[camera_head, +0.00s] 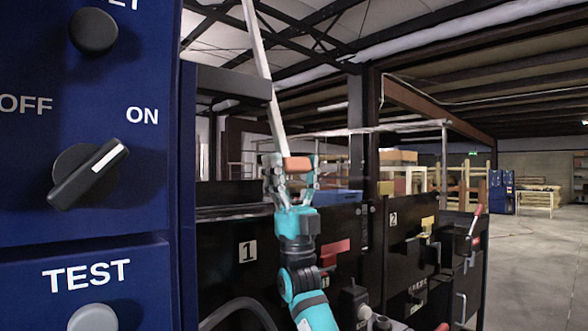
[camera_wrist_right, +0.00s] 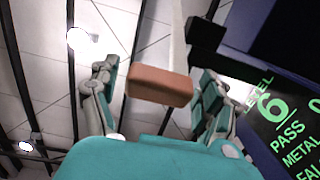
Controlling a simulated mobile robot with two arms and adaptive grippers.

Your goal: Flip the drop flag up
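A long pale pole (camera_head: 264,75) rises steeply, leaning left at its top, with an orange block (camera_head: 298,163) at its lower end. I take these to be the drop flag. The block also shows in the right wrist view (camera_wrist_right: 160,87), with part of the pole behind it. My right gripper (camera_head: 291,166) points up, its fingers on either side of the block. In the right wrist view the gripper (camera_wrist_right: 156,80) is open, with gaps between the block and both fingers. My left gripper is not in view.
A blue control panel (camera_head: 150,200) with knobs stands close on the left. Its dark screen (camera_wrist_right: 285,120) shows green text in the wrist view. Black machine sides (camera_head: 230,285) carry a red tab (camera_head: 335,250) and a yellow part (camera_head: 428,222). Open floor (camera_head: 530,255) lies right.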

